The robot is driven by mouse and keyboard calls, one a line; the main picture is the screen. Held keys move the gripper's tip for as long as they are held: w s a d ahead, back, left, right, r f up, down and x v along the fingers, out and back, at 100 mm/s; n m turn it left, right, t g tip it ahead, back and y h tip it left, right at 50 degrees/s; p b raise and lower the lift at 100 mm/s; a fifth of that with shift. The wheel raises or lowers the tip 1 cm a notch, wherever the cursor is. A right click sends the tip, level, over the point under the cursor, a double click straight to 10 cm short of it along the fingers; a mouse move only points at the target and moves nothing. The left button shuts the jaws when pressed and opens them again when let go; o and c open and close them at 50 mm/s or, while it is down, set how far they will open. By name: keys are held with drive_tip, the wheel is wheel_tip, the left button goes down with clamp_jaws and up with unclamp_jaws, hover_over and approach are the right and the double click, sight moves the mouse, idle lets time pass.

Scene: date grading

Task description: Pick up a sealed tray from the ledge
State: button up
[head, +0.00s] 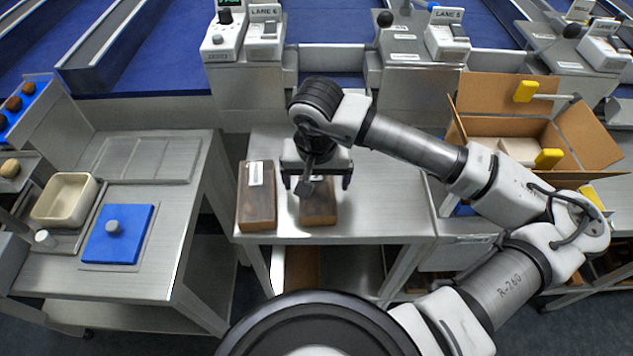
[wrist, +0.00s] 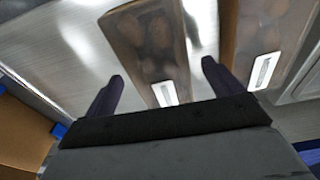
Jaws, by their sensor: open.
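Two sealed trays with brown contents lie on the metal ledge (head: 385,215) in the head view. The left tray (head: 257,208) has a white label and stands clear of my gripper. My gripper (head: 316,183) is over the right tray (head: 318,213), pointing down, and hides its far part. In the wrist view my gripper (wrist: 163,75) is open, with its dark fingers on either side of the near tray (wrist: 150,45). Its clear lid and a white label show. The other tray (wrist: 265,35) lies to the right there. I cannot tell whether the fingers touch the tray.
An open cardboard box (head: 590,135) with yellow-ended parts stands at the right, near my arm. A left-hand bench (head: 150,255) carries a cream bin (head: 65,215) and a blue plate (head: 118,250). Lane control units (head: 265,40) stand behind the ledge. The ledge's right part is bare.

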drive_tip(key=shift+w+f, duration=0.1)
drive_tip(key=shift+f, duration=0.65)
drive_tip(key=c, duration=1.1)
drive_tip(key=shift+r, duration=0.1)
drive_tip(key=shift+c, duration=0.2)
